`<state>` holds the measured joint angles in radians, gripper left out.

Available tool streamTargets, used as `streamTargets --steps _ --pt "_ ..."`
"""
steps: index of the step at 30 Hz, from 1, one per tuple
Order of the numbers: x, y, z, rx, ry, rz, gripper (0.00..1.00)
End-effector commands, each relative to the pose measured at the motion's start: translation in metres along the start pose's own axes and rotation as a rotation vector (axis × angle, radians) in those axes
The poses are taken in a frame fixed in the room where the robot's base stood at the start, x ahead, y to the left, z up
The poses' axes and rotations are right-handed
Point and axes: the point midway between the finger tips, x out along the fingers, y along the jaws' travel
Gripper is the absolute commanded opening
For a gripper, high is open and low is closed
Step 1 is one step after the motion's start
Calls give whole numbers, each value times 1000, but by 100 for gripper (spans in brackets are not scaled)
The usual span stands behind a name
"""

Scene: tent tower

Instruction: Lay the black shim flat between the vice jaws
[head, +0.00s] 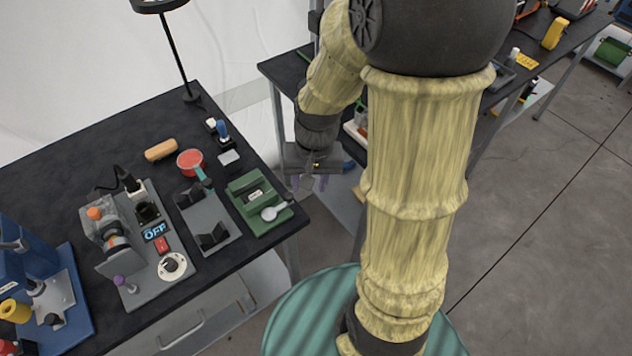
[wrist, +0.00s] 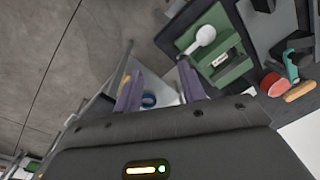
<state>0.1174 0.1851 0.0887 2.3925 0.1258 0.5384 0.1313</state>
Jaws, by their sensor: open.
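The green vice (head: 246,202) stands near the right edge of the left bench, with a dark gap between its jaws and a white round-ended handle (head: 271,213) at its front. The vice also shows in the wrist view (wrist: 232,72), up and right of my fingers. I cannot make out the black shim for certain; a dark strip in the vice gap is too small to name. My gripper (head: 310,182) hangs right of the vice, past the bench edge, apart from it. Its purple fingers (wrist: 160,88) are spread with nothing seen between them.
A grey fixture (head: 208,222) with black blocks sits left of the vice, with a red round-topped item (head: 190,162) behind it. A grey machine (head: 135,245) with an OFF display stands farther left. A second bench (head: 285,68) lies behind my arm.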

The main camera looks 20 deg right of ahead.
Motion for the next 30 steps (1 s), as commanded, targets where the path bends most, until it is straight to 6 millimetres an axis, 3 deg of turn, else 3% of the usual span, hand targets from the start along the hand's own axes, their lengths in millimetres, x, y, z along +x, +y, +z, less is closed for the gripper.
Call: streamTargets --steps 3,8,26,27,30 --pt "-15 6 16 -164 126 34 41" --pt "-23 10 24 -274 206 52 41" --pt "-23 10 24 -278 209 52 41" --pt "-23 10 23 -278 209 52 36" --pt "-23 10 23 -277 209 52 36"
